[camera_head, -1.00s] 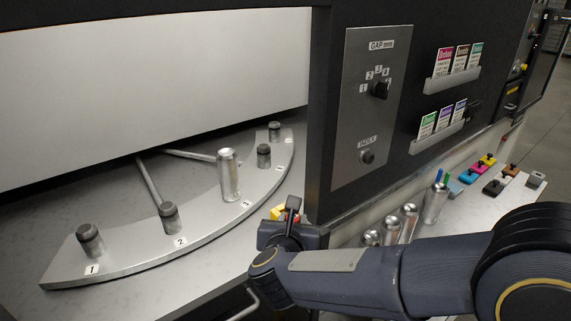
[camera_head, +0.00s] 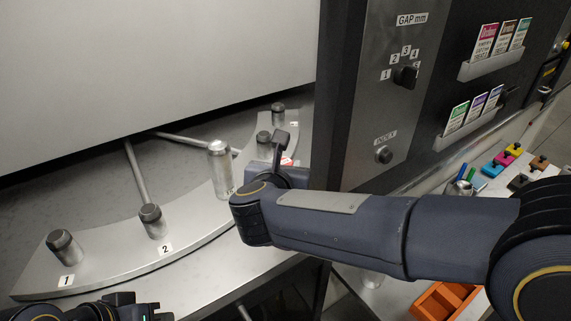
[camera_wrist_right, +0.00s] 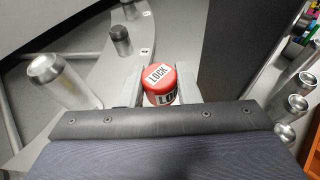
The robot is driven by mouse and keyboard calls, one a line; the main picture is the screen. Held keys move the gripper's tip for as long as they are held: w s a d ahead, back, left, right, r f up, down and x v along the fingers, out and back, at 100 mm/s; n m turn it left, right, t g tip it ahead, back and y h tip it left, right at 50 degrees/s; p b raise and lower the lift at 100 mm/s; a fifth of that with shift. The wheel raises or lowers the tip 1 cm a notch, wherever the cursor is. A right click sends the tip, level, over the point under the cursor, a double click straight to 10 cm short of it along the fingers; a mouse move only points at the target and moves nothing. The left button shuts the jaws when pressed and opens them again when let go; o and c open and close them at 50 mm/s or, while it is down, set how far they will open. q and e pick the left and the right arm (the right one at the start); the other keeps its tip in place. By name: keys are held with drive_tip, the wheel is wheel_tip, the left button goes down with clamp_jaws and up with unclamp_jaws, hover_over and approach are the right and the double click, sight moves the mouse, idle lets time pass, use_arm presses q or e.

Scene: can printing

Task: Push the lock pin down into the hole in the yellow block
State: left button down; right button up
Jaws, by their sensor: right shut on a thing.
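The lock pin has a red cap (camera_wrist_right: 160,85) with white LOCK labels and sits between the two fingers of my right gripper (camera_wrist_right: 158,88) in the right wrist view. The right gripper (camera_head: 283,160) is shut on it. In the head view only a small red and white bit of the pin (camera_head: 288,161) shows behind the gripper. The yellow block is hidden in both current views, so I cannot tell how the pin stands to its hole. Part of my left gripper (camera_head: 120,306) shows at the bottom left; its fingers are not clear.
A curved grey rail (camera_head: 195,237) carries dark-capped posts and a silver can (camera_head: 220,168) left of the right gripper. A dark panel (camera_head: 345,100) with knobs stands close on the right. An orange bin (camera_head: 443,300) is at the lower right.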

drive_tip(key=shift+f+b, duration=1.8)
drive_tip(key=shift+f, duration=1.1)
drive_tip(key=shift+s, duration=0.15)
drive_tip(key=shift+b, duration=0.85)
drive_tip(key=shift+f+b, duration=0.65)
drive_tip(key=shift+b, duration=0.05)
drive_tip(key=shift+s+f+b, duration=0.25)
drive_tip(key=shift+f+b, duration=0.2)
drive_tip(key=shift+b, duration=0.15)
drive_tip(key=shift+r, duration=0.2)
drive_tip(key=shift+r, duration=0.4)
drive_tip(key=shift+w+p, duration=0.35)
drive_tip(key=shift+p, duration=0.15)
